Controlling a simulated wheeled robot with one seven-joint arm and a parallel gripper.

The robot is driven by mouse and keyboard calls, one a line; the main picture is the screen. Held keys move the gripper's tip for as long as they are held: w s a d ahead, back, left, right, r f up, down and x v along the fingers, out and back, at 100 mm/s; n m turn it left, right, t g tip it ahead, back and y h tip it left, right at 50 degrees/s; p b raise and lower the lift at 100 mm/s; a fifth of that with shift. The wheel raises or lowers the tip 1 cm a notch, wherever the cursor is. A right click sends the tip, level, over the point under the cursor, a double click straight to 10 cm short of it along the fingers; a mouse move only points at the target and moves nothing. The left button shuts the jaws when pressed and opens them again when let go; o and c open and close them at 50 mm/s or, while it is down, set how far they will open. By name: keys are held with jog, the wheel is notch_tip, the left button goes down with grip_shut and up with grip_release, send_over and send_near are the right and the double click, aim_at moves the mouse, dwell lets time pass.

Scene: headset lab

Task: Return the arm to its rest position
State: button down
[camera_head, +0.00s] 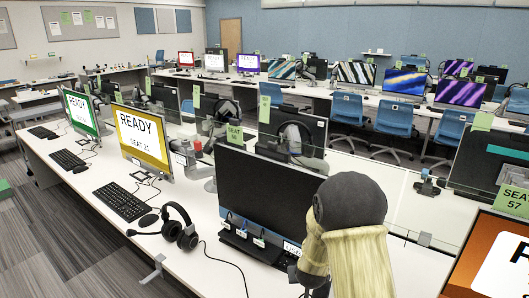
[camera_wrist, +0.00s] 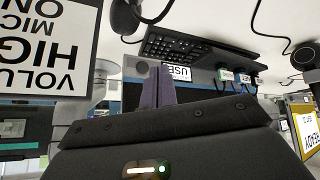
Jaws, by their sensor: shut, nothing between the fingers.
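In the wrist view my gripper's two purple-grey fingers (camera_wrist: 159,84) are together, with nothing between them. They point toward a dark panel with a white USB label (camera_wrist: 177,72) and several plugged cables. I cannot tell whether they touch it. In the head view my arm, with a dark rounded joint (camera_head: 350,200) and pale yellow covering, stands at the lower right in front of a black monitor (camera_head: 270,195). The arm hides part of that monitor, and the fingers cannot be made out there.
A black headset (camera_head: 180,230) lies on the white desk left of the monitor, near a keyboard (camera_head: 120,200) and the yellow READY screen (camera_head: 143,140). In the wrist view an upside-down sign (camera_wrist: 45,45) is at left and a keyboard (camera_wrist: 190,48) at top. Cables cross the desk.

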jog(key=s+r+g, duration=0.1)
jog(key=s+r, duration=0.3)
jog(key=s, duration=0.3)
jog(key=s+d+r+g+p, duration=0.1)
jog(key=s+r+g, duration=0.1)
jog(key=s+r, duration=0.3)
jog(key=s+r+g+y, duration=0.1)
jog(key=s+r, duration=0.3)
jog(key=s, duration=0.7)
jog(key=shift+d+r+g+p, duration=0.3)
jog(key=shift+d+g+p, duration=0.1)
jog(key=shift+g, duration=0.1)
